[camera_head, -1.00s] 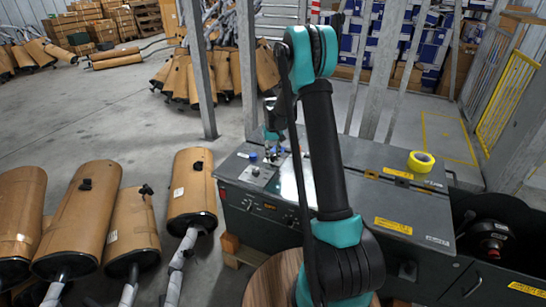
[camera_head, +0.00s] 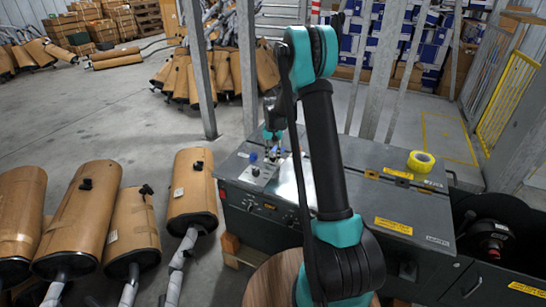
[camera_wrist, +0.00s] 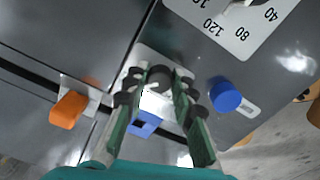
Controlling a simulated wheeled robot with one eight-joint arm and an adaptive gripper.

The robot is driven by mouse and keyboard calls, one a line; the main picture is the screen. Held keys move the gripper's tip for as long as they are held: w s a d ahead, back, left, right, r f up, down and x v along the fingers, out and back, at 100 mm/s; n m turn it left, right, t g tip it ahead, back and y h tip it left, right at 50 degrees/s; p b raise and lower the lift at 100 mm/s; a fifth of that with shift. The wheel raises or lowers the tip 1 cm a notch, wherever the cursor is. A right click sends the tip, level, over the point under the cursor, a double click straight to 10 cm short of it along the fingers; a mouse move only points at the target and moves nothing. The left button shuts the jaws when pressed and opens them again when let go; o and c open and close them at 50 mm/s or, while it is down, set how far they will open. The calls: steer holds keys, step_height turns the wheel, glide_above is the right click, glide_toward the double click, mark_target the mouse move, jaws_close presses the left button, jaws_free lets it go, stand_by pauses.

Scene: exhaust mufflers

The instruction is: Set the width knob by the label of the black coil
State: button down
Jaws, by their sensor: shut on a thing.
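My gripper (camera_wrist: 158,80) is over the control panel of the grey machine (camera_head: 350,185). In the wrist view its two fingers are closed in on a dark round knob (camera_wrist: 159,76) on a white plate, one finger on each side. A blue part (camera_wrist: 145,124) shows between the fingers, nearer the palm. A white dial plate (camera_wrist: 235,25) with the numbers 40, 80 and 120 lies beyond, cut off by the picture's top edge. A dark round reel (camera_head: 490,245) with a reddish hub sits at the right in the head view. I cannot read any coil label.
An orange knob (camera_wrist: 69,107) stands left of the fingers and a blue knob (camera_wrist: 225,94) right of them. A yellow tape roll (camera_head: 421,161) lies on the machine top. Brown mufflers (camera_head: 192,190) stand left of the machine. Metal posts (camera_head: 198,70) rise behind it.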

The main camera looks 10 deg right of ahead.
mark_target(273, 157)
steer(key=c, duration=1.3)
jaws_free()
steer(key=shift+o, duration=0.2)
step_height(273, 157, up, 12)
steer(key=shift+s, duration=0.1)
